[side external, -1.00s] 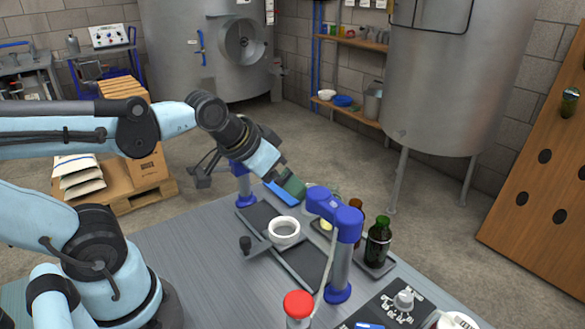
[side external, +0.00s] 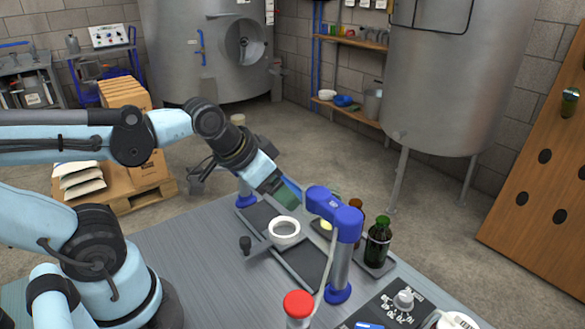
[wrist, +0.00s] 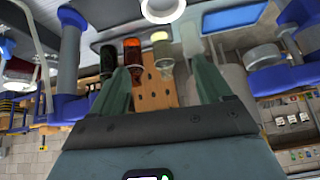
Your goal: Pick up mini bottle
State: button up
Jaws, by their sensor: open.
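Several small bottles stand in a row on the tray side of the bench. A dark green bottle (side external: 378,243) is nearest in the side view, with an amber bottle (side external: 356,213) behind it. In the wrist view the dark bottle (wrist: 107,60), the amber bottle (wrist: 133,52), a pale yellowish bottle (wrist: 161,50) and a clear one (wrist: 191,40) hang in an inverted picture. Which one is the mini bottle I cannot tell. My gripper (wrist: 159,66) is open and empty, its green fingers either side of the row in the picture; in the side view it (side external: 288,194) is left of the blue arch, apart from the bottles.
A blue-topped arch (side external: 335,207) on grey posts stands between my gripper and the bottles in the side view.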

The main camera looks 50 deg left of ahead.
jog(key=shift+r, duration=0.1)
notch_tip(320, 180, up, 9)
jog(key=w+d+n+g, duration=0.4)
jog(key=w+n, duration=0.1)
jog(key=w, duration=0.2)
jog(key=w+d+n+g, duration=0.3)
jog(key=w+n, duration=0.1)
jog(key=w, duration=0.3)
jog(key=f, duration=1.7)
jog(key=shift+d+f, duration=0.2)
jog(key=shift+d, duration=0.05)
